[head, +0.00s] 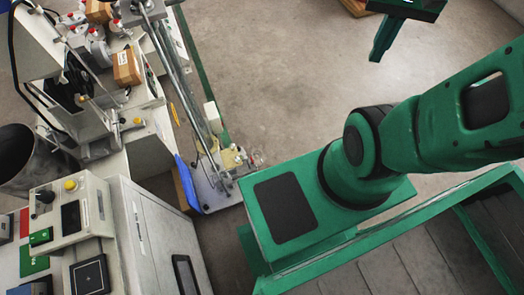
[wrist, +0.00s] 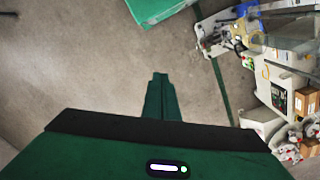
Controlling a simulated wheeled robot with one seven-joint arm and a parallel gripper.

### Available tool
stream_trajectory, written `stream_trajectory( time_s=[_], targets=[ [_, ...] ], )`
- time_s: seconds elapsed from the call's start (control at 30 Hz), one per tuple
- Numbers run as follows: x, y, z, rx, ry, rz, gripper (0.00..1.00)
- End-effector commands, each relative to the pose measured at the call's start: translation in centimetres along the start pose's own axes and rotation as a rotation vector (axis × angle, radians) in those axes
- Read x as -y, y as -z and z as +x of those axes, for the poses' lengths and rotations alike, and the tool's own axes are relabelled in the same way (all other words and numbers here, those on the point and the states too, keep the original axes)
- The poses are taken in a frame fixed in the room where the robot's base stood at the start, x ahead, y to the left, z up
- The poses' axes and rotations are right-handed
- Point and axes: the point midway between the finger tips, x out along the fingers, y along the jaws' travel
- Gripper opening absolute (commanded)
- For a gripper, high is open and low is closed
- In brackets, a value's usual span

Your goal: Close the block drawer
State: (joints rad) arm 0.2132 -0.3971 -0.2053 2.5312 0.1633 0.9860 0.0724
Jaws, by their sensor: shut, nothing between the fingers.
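My gripper (head: 378,55) hangs at the top right of the head view, its green fingers pointing down over bare floor. In the wrist view its two fingers (wrist: 159,78) lie together with nothing between them. It is far from the benches and touches nothing. No block drawer can be made out with certainty in either view. A pale grey cabinet (head: 152,235) with a dark recessed handle stands at the lower left of the head view. I cannot tell whether its front is a drawer.
A cluttered bench with machines, a brown box (head: 126,68) and red-capped bottles fills the left. A control box (head: 75,205) stands before it, and a dark bin (head: 18,160) is at the left edge. Open concrete floor (head: 270,75) lies between the bench and my gripper.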

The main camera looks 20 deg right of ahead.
Motion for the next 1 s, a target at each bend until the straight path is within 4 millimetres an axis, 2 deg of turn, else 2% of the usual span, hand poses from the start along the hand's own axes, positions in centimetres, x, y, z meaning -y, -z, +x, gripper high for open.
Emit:
stream_trajectory(
  time_s=[0.1, 0.27, 0.47, 0.7, 0.87, 1.0],
  targets=[
    [1.4, 3.4, 1.5, 0.001, -0.021, 0.049, 0.0],
    [3.6, 7.9, 4.2, -0.01, -0.036, 0.121, 0.0],
    [6.6, 12.9, 8.8, -0.019, -0.041, 0.21, 0.0],
    [10.5, 17.6, 16.0, -0.021, -0.029, 0.32, 0.0],
    [13.0, 19.7, 21.7, -0.013, -0.013, 0.395, 0.0],
    [15.1, 20.9, 27.1, -0.003, 0.005, 0.469, 0.0]
  ],
)
